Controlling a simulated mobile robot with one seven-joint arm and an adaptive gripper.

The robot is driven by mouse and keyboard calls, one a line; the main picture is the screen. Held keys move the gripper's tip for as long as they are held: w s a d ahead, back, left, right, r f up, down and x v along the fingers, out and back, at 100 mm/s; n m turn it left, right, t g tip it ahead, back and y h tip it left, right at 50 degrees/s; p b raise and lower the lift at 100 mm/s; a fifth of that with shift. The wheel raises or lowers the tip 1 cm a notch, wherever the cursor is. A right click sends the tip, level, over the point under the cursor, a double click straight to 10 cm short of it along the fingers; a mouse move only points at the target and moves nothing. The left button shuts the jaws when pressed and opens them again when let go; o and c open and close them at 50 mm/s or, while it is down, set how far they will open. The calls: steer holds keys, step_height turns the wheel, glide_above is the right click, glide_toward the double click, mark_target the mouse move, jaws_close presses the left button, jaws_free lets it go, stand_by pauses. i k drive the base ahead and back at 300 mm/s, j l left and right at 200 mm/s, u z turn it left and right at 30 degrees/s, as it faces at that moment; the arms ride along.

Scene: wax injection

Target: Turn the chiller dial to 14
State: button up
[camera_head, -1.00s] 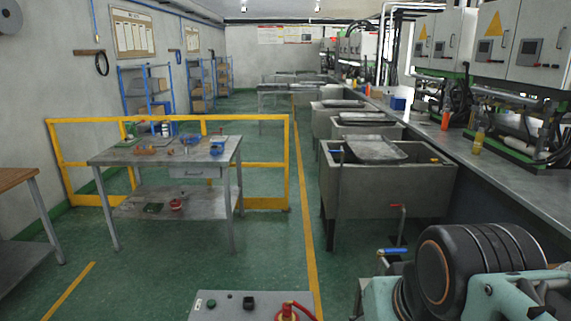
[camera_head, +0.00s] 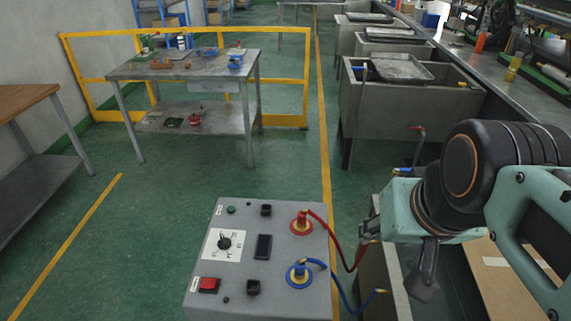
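The chiller is a grey box (camera_head: 236,286) at the bottom centre of the head view. Its dial (camera_head: 224,243) is a small black knob on a white square plate at the left of the top panel. The plate's markings are too small to read, so I cannot tell the setting. My gripper (camera_head: 424,282) is at the right, well to the right of the chiller and apart from it. A dark finger-like part hangs below my teal and black wrist. I cannot make out both fingertips or their spacing.
The chiller panel bears a red switch (camera_head: 208,285), a red fitting (camera_head: 302,222) and a blue fitting (camera_head: 299,272), with hoses running right. A metal table (camera_head: 190,68) and yellow railing (camera_head: 290,79) stand behind. Sinks (camera_head: 405,110) line the right. Green floor is clear left of the chiller.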

mark_target(224, 244)
steer(key=u, duration=1.15)
steer(key=i+j+z, duration=0.15)
steer(key=k+j+z, duration=0.2)
steer(key=z, duration=0.2)
steer(key=i+u, duration=0.4)
steer(key=k+l, duration=0.05)
steer(key=k, duration=0.05)
